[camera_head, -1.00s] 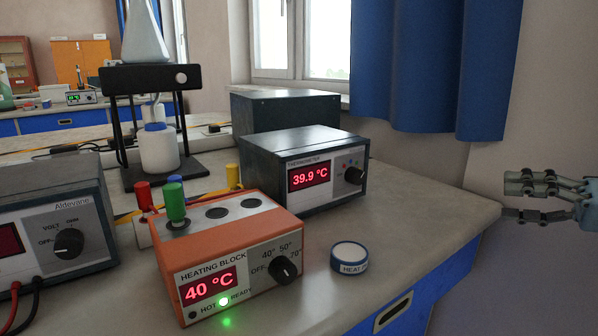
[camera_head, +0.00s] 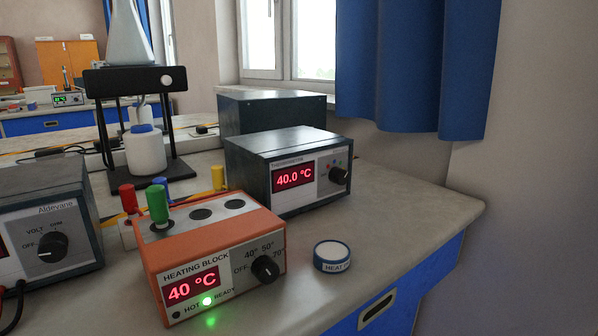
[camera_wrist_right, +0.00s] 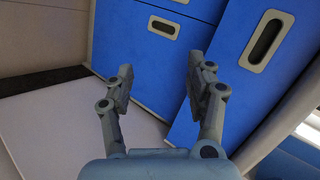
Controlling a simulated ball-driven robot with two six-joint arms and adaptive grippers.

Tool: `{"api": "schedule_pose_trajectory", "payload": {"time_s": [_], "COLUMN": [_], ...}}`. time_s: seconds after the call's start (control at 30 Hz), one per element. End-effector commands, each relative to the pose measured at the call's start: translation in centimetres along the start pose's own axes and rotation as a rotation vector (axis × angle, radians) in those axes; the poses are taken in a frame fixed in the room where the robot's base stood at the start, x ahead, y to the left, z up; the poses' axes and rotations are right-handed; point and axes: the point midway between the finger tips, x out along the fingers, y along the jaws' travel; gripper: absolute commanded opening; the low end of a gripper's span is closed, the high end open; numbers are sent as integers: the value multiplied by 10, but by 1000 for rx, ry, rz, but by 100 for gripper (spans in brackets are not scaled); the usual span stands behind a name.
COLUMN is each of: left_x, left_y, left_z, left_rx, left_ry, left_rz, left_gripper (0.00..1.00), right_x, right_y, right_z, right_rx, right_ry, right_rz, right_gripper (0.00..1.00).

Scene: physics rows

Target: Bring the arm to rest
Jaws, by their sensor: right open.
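My right gripper (camera_wrist_right: 159,82) shows in the right wrist view, its two fingers spread apart with nothing between them. Blue drawer fronts (camera_wrist_right: 150,30) with metal-framed handles lie beyond the fingertips. The right gripper does not show in the head view now. My left gripper is in neither view.
On the bench (camera_head: 418,200) stand an orange heating block (camera_head: 225,252) reading 40 °C with a green light lit, a thermometer box (camera_head: 292,160) reading 40.0 °C, and a small round white-and-blue container (camera_head: 332,256). A green-capped tube (camera_head: 157,205) stands in the block. The bench's right part is clear.

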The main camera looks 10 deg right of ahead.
Motion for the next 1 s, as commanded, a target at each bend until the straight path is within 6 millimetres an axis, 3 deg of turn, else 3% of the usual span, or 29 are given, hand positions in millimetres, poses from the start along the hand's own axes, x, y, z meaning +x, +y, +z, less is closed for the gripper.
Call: {"api": "schedule_pose_trajectory", "payload": {"time_s": [0.03, 0.1, 0.17, 0.3, 0.5, 0.57, 0.63, 0.7, 0.83, 1.0], "left_x": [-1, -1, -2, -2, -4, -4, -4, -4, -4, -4], "left_y": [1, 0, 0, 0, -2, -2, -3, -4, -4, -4], "left_z": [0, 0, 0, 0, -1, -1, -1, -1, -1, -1], "left_rx": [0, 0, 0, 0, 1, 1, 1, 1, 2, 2], "left_ry": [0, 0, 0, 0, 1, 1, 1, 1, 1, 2], "left_rz": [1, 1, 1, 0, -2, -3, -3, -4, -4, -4], "left_gripper": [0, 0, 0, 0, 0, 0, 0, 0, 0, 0], "right_x": [8, 14, 16, 10, -23, -33, -42, -48, -55, -52], "right_y": [33, 77, 113, 186, 259, 269, 278, 285, 291, 290], "right_z": [29, 68, 104, 198, 341, 370, 389, 393, 388, 383], "right_rx": [19, 24, 18, -29, -233, -321, -422, -512, -618, -628], "right_ry": [-15, -37, -63, -149, -338, -390, -434, -458, -466, -443], "right_rz": [76, 193, 292, 518, 792, 838, 870, 888, 900, 898], "right_gripper": [55, 55, 55, 55, 55, 55, 55, 55, 55, 55]}}
